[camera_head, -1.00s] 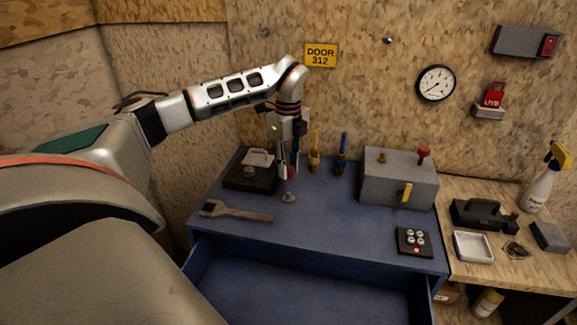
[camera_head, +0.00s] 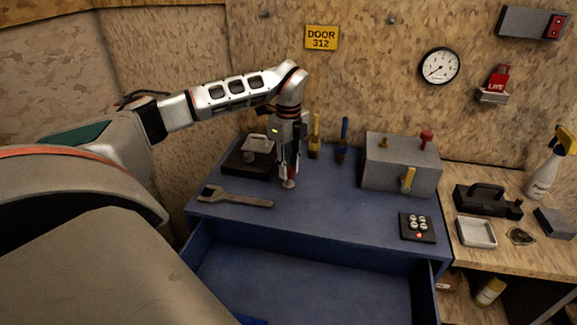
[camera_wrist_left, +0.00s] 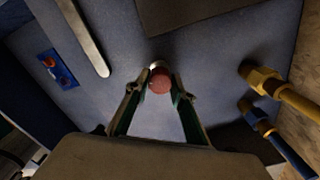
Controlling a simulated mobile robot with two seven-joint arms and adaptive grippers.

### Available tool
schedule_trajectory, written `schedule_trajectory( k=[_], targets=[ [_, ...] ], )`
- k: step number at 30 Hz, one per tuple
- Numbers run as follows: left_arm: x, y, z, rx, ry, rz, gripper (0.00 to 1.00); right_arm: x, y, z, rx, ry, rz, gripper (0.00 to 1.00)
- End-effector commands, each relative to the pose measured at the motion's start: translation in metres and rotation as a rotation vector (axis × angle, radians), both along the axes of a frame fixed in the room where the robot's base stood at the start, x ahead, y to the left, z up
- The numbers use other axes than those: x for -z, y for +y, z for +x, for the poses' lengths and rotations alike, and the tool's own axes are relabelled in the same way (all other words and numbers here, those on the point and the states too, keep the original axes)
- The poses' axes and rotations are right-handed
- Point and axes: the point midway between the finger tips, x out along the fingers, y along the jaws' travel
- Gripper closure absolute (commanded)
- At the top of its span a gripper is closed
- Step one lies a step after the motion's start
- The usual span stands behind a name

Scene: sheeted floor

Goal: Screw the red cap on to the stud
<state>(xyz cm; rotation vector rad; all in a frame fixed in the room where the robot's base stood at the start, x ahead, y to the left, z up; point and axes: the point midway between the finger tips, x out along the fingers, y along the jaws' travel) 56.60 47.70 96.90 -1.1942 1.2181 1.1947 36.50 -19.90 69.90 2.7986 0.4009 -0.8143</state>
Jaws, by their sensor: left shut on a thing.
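My left gripper (camera_head: 288,177) points down over the blue bench top. In the left wrist view its two fingers (camera_wrist_left: 160,95) are shut on the round red cap (camera_wrist_left: 160,83). In the head view the cap is mostly hidden by the fingers. The pale metal stud (camera_head: 289,184) stands on the bench right below the fingertips, and its edge shows just past the cap in the left wrist view (camera_wrist_left: 156,66). I cannot tell whether the cap touches the stud or is threaded on it. My right gripper is not in view.
A wrench (camera_head: 236,197) lies left of the stud. A dark tray (camera_head: 236,165) is behind it. Yellow (camera_head: 315,140) and blue (camera_head: 343,142) handled tools stand at the back. A grey box (camera_head: 400,165) stands right. A blue drawer (camera_head: 300,280) is open in front.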

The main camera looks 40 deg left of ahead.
Motion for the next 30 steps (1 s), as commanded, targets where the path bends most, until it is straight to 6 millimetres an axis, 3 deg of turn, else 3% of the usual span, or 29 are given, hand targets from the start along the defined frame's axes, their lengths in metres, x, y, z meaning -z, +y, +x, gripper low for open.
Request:
schedule_trajectory(
  k=[30],
  targets=[
    [0.0078,-0.0003,0.0000,0.001,0.000,0.000,0.99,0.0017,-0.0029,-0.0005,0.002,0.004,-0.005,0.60]
  ],
)
